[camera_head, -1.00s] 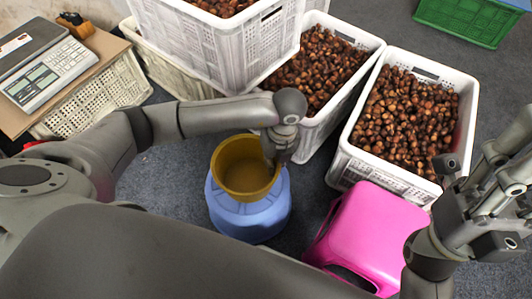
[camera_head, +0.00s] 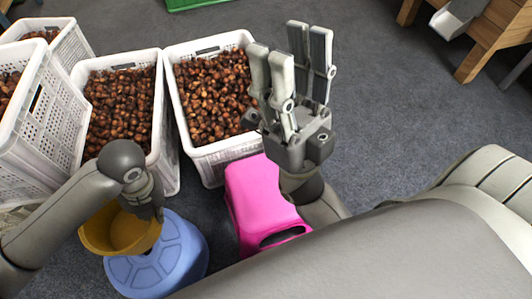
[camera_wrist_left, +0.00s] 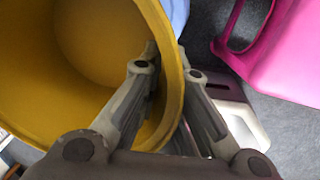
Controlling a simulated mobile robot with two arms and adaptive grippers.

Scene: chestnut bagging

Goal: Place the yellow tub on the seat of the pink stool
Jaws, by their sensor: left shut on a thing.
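The yellow tub (camera_head: 97,236) is at the lower left of the head view, tilted slightly, over the left part of a blue round stool (camera_head: 178,262). It looks raised off that stool. My left gripper (camera_head: 150,203) is shut on the tub's rim, one finger inside and one outside. In the left wrist view, the tub (camera_wrist_left: 50,60) fills the left side with the fingers (camera_wrist_left: 170,75) across its wall. The pink stool (camera_head: 252,196) stands to the right, its seat empty, partly hidden by my right arm. My right gripper (camera_head: 292,60) is open and empty above and beyond it.
White crates of chestnuts (camera_head: 222,158) stand behind both stools, one close behind the pink stool. More crates (camera_head: 40,120) are stacked at the left. Grey floor (camera_head: 400,130) is clear to the right. A wooden table (camera_head: 497,40) is at the far right.

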